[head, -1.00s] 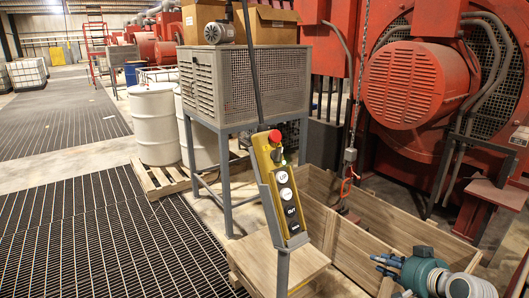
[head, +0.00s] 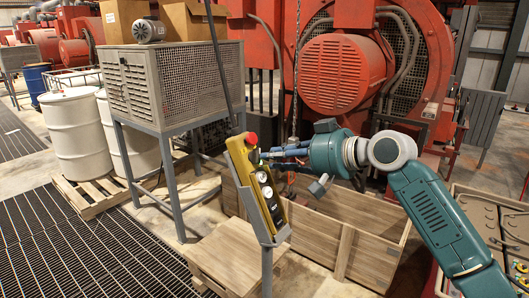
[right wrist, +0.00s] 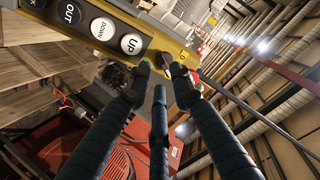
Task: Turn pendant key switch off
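The yellow pendant (head: 240,160) hangs tilted on a grey post, with a red button on top and round buttons down its black face. My right gripper (head: 268,155) is at the pendant's upper right side in the head view. In the right wrist view, the pendant (right wrist: 160,38) crosses the top, showing UP, DOWN and OUT buttons. A small dark key switch (right wrist: 164,60) is on its yellow part, beyond UP. My right gripper (right wrist: 160,72) has its fingers spread, with fingertips on either side of the switch; contact is unclear. My left gripper is not in view.
A low wooden crate (head: 372,255) lies below my right arm. A grey mesh cabinet (head: 150,97) on legs stands left of the pendant, and white drums (head: 75,135) stand on a pallet. A red engine (head: 340,72) is behind. Floor grating (head: 70,240) is clear at left.

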